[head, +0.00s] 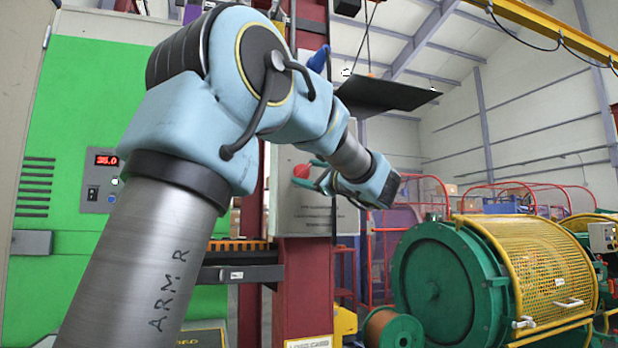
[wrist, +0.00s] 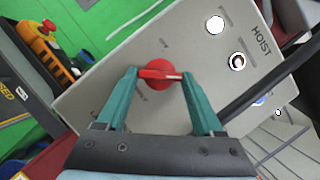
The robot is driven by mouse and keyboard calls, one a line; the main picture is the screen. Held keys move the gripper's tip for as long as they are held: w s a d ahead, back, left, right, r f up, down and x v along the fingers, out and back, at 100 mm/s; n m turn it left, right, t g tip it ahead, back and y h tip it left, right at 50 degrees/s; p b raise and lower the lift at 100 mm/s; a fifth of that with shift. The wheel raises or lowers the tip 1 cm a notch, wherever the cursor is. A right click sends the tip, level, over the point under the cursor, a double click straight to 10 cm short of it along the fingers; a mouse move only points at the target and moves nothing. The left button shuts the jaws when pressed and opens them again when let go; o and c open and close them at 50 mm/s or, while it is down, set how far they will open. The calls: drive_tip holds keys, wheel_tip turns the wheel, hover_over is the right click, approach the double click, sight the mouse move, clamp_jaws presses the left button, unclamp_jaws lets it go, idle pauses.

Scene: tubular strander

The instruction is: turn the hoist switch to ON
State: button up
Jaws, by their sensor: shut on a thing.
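The hoist switch is a red round knob (wrist: 158,83) with a raised red bar across it, on a grey panel (wrist: 210,60) lettered HOIST. My gripper (wrist: 160,75) has its two green fingers on either side of the knob, the fingertips at the two ends of the bar. The bar lies nearly level between them in the wrist view. In the head view the red knob (head: 301,171) shows at the panel's left, with my gripper (head: 312,176) reaching it from the right. The small marks around the knob are too small to read.
A white round spot (wrist: 215,25) and a ringed round fitting (wrist: 237,61) sit near the HOIST lettering. A red column (head: 303,270) stands behind the panel. A green cabinet (head: 75,130) is at left. A green drum with yellow mesh guard (head: 545,265) is at right.

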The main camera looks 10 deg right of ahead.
drive_tip(key=shift+f+m, duration=0.15)
drive_tip(key=shift+m, duration=0.35)
drive_tip(key=o, duration=1.4)
drive_tip(key=shift+s, duration=0.15)
drive_tip(key=b+v, duration=0.2)
drive_tip(key=v, duration=0.8)
drive_tip(key=shift+s+d+f, duration=0.15)
drive_tip(key=shift+s, duration=0.1)
